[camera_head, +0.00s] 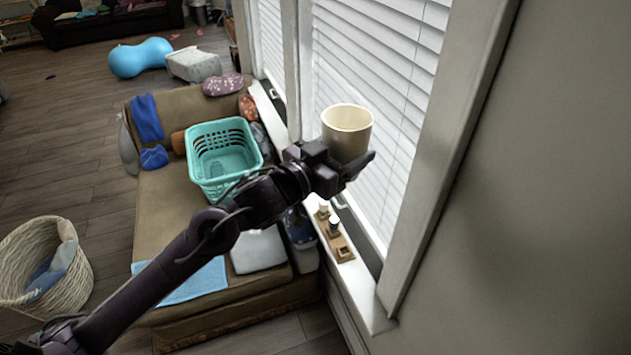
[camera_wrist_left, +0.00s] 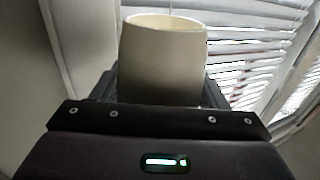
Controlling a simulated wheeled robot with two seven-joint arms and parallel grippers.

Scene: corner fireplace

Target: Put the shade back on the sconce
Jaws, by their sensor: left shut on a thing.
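The cream shade (camera_head: 346,133), a hollow cup shape with its wide opening up, is in front of the window blinds in the head view. My left gripper (camera_head: 348,167) is shut on its lower part and holds it up above the window sill, nearly upright. The shade also fills the upper middle of the left wrist view (camera_wrist_left: 165,62), between the dark fingers of my left gripper (camera_wrist_left: 165,92). Its bottom is hidden by the gripper. I cannot make out a sconce in either view. My right gripper is not in view.
A wooden tray (camera_head: 346,254) with small cups stands on the sill below the shade. A couch (camera_head: 160,210) bears a turquoise basket (camera_head: 198,168) and cloths. A wicker basket (camera_head: 75,285) stands on the floor at left. The wall (camera_head: 540,200) at right is bare.

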